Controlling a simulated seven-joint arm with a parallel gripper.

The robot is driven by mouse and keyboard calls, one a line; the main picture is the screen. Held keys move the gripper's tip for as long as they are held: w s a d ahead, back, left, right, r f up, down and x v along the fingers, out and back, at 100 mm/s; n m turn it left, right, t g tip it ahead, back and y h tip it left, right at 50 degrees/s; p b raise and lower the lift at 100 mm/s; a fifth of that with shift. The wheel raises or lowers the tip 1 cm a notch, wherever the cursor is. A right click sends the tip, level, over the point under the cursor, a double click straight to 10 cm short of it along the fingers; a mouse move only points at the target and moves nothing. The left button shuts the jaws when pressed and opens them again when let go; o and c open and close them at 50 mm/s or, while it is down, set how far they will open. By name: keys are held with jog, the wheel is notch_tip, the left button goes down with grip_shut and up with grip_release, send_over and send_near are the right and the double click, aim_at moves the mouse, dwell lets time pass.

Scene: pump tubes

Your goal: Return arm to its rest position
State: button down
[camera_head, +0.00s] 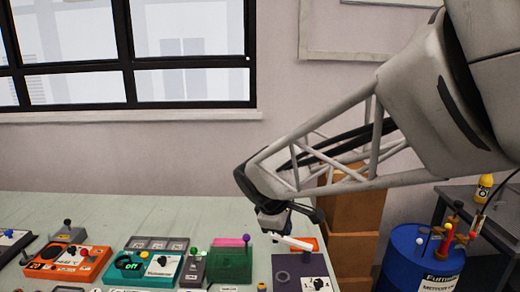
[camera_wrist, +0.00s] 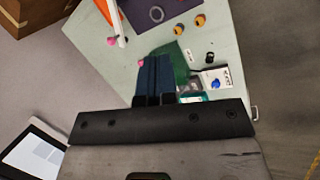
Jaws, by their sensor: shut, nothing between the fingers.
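My gripper (camera_head: 290,222) hangs at the end of my arm above the right part of the bench, in front of the wall. In the wrist view my gripper (camera_wrist: 155,62) shows as two dark blue fingers side by side, shut with nothing between them. A purple box (camera_head: 300,272) with a black knob sits on the bench below and right of the gripper. A white rod (camera_head: 292,240) shows just above that box, and the gripper partly covers this area. In the wrist view the fingers overlap a green block (camera_wrist: 180,62) behind them.
An orange device (camera_head: 68,262) and a teal device (camera_head: 150,268) stand on the pale bench (camera_head: 135,212). A green block (camera_head: 230,265) stands left of the purple box. Cardboard boxes (camera_head: 355,212) and a blue barrel (camera_head: 415,262) are at right. The air above the bench's left is free.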

jog(key=s+d+m+y, duration=0.1)
jog(key=s+d+m, duration=0.5)
jog(key=s, duration=0.5)
jog(key=s+d+m+y, duration=0.2)
jog(key=s+d+m, duration=0.5)
jog(key=s, duration=0.4)
jog(key=shift+s+r+m+g, duration=0.2)
jog(key=shift+s+m+g, duration=0.1)
jog(key=shift+s+m, duration=0.1)
